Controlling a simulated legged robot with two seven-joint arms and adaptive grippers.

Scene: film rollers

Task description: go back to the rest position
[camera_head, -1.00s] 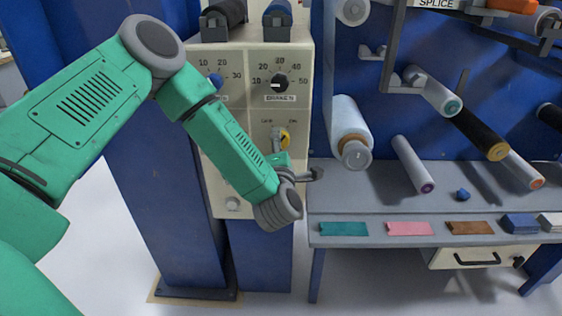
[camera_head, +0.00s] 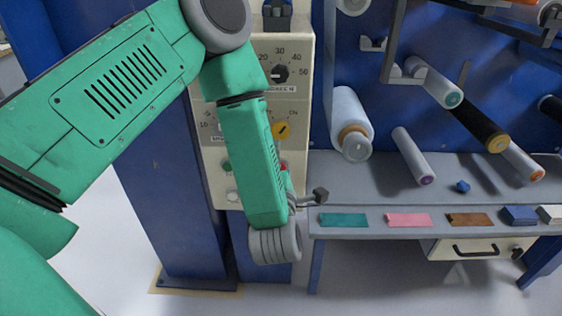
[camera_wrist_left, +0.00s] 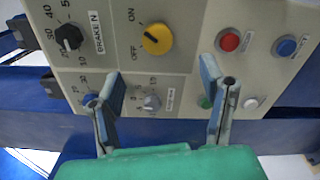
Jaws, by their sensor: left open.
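My left arm comes in from the left in the head view, with the gripper (camera_head: 306,197) partly hidden behind the green wrist, low in front of the cream control panel (camera_head: 217,165). In the left wrist view, the left gripper's two fingers (camera_wrist_left: 165,103) stand wide apart with nothing between them. Beyond them is the panel face with a yellow knob (camera_wrist_left: 157,39), a red button (camera_wrist_left: 228,40), a blue button (camera_wrist_left: 286,46) and a grey knob (camera_wrist_left: 152,102). The fingers appear apart from the panel. My right gripper is not in view.
Right of the panel is a grey bench (camera_head: 365,187) with teal (camera_head: 343,220), pink (camera_head: 408,220) and brown (camera_head: 470,220) pieces along its edge. Film rollers (camera_head: 350,122) stick out from the blue wall above it. A drawer (camera_head: 478,250) hangs below.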

